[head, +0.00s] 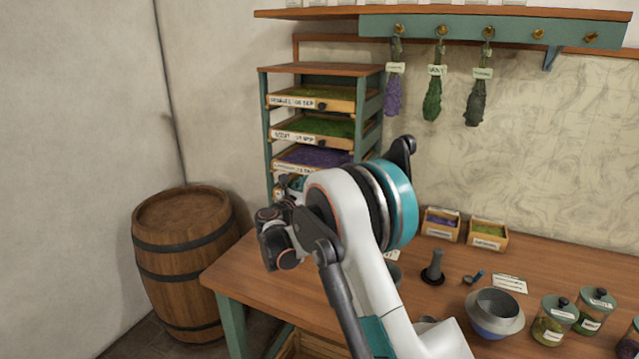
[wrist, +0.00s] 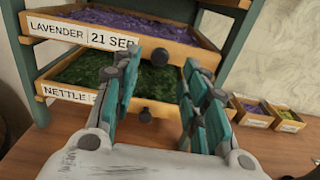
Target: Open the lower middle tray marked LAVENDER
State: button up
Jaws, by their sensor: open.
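The LAVENDER tray (wrist: 105,27) is a wooden drying tray of purple flowers, labelled "LAVENDER 21 SEP". It sits in a green-framed rack, and its dark round knob (wrist: 160,57) shows on its front. In the head view the tray (head: 312,157) is third from the top, partly hidden by my arm. My gripper (wrist: 162,68) is open and empty, its teal-padded fingers in front of the rack. The knob appears between the fingertips in the picture; I cannot tell how far ahead it is. In the head view my arm mostly hides the gripper.
Two green-filled trays are above. Small boxes (head: 440,224), a mortar bowl (head: 494,312) and jars (head: 553,322) stand on the table to the right. A barrel (head: 184,260) stands left.

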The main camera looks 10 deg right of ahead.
jog(key=b+x, duration=0.1)
jog(key=x, duration=0.5)
grip_shut()
